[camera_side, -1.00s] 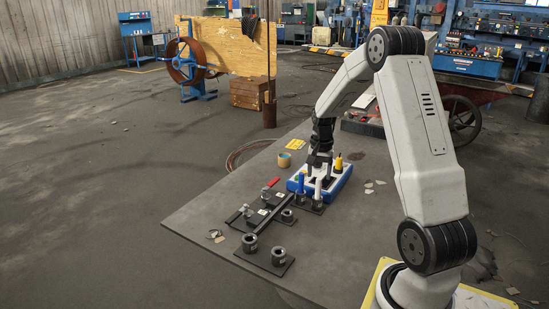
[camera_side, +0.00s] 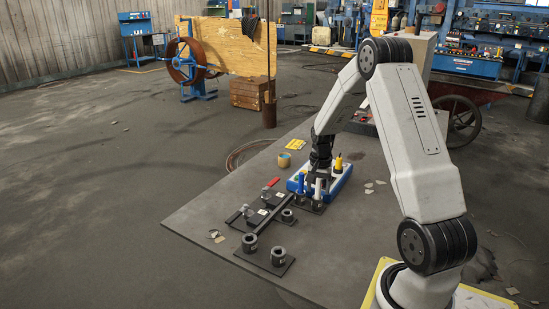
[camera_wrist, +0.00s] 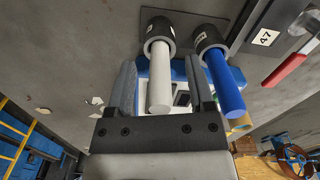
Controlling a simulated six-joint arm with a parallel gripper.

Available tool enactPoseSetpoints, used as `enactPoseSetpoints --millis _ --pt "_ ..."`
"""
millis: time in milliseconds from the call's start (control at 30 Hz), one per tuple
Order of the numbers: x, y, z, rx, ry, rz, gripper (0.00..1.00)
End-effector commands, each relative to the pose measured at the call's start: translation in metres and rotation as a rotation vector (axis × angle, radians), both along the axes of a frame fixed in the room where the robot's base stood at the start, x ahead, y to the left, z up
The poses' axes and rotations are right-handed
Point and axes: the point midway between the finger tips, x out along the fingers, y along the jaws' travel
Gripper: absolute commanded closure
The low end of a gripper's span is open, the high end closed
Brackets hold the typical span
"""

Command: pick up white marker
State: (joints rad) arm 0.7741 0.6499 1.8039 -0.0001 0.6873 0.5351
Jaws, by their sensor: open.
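The white marker (camera_wrist: 160,82) stands in a dark round holder (camera_wrist: 158,32) in the wrist view, between the two fingers of my gripper (camera_wrist: 165,90). My gripper is open, with a finger on each side of the marker; the left finger has a gap to it. In the side view the white marker (camera_side: 317,189) stands upright in its holder, just below my gripper (camera_side: 318,175). The blue marker (camera_wrist: 224,85) stands in a second holder (camera_wrist: 209,38), just right of my right finger.
A blue and white box (camera_side: 340,182) lies behind the holders, with a yellow marker (camera_side: 338,162) on its far side. A fixture with a red handle (camera_wrist: 285,68) is to the right in the wrist view. Empty cups (camera_side: 278,255) stand at the table's front.

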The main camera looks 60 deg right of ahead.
Motion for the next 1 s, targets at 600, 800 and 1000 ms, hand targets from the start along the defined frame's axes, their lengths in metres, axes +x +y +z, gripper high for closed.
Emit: enactPoseSetpoints --millis 600,800,1000 --pt "0.0000 0.0000 0.0005 0.000 0.000 0.000 1.00" --pt "0.0000 -0.0001 0.0006 0.000 0.000 0.000 1.00" --pt "0.0002 -0.0001 0.0038 0.000 0.000 0.000 1.00"
